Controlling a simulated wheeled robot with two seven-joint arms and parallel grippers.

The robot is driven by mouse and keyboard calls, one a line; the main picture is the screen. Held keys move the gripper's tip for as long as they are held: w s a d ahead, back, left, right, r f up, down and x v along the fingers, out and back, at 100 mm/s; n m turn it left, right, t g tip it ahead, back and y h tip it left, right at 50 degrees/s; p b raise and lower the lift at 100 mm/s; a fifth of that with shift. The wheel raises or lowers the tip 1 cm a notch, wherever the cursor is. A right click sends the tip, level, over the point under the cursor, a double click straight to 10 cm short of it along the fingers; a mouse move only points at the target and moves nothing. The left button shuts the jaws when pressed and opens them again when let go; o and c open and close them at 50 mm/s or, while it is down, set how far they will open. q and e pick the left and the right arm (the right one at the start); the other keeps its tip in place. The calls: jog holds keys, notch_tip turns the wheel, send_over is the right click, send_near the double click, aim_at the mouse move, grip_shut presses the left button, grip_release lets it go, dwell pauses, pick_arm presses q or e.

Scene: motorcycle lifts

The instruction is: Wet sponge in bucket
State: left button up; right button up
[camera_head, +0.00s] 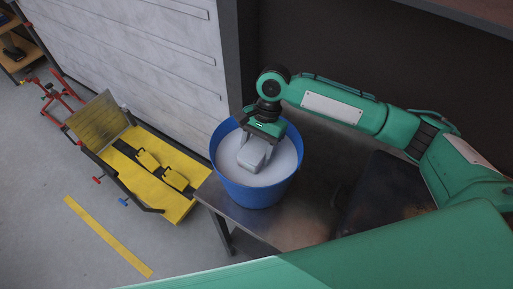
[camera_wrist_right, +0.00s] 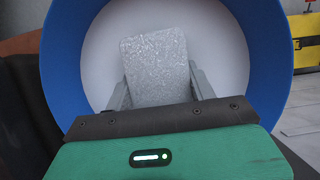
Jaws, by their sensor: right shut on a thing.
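A blue bucket (camera_head: 256,196) stands on the metal table and holds a whitish liquid (camera_head: 283,165). My right gripper (camera_head: 256,150) reaches down into the bucket's mouth from above. It is shut on a light grey sponge (camera_head: 251,156). In the right wrist view the grey, speckled sponge (camera_wrist_right: 155,70) sits between the two fingers, in front of the white liquid (camera_wrist_right: 220,55). The blue bucket's rim (camera_wrist_right: 62,60) surrounds it there. I cannot tell how deep the sponge is in the liquid. My left gripper is not in view.
The metal table (camera_head: 250,222) has a dark flat area (camera_head: 385,190) on its right. A yellow motorcycle lift (camera_head: 150,180) stands on the floor at left, beside a grey wall (camera_head: 140,60). A red stand (camera_head: 60,97) is farther left. Open floor lies at lower left.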

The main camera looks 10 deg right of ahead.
aim_at(252, 153)
jog(key=shift+s+f+p, duration=0.1)
jog(key=shift+f+p, duration=0.1)
jog(key=shift+p, duration=0.3)
dwell(1.8)
notch_tip(252, 153, up, 7)
jog(key=p, duration=1)
jog(key=shift+r, duration=0.2)
jog(key=shift+f, duration=0.1)
dwell(0.5)
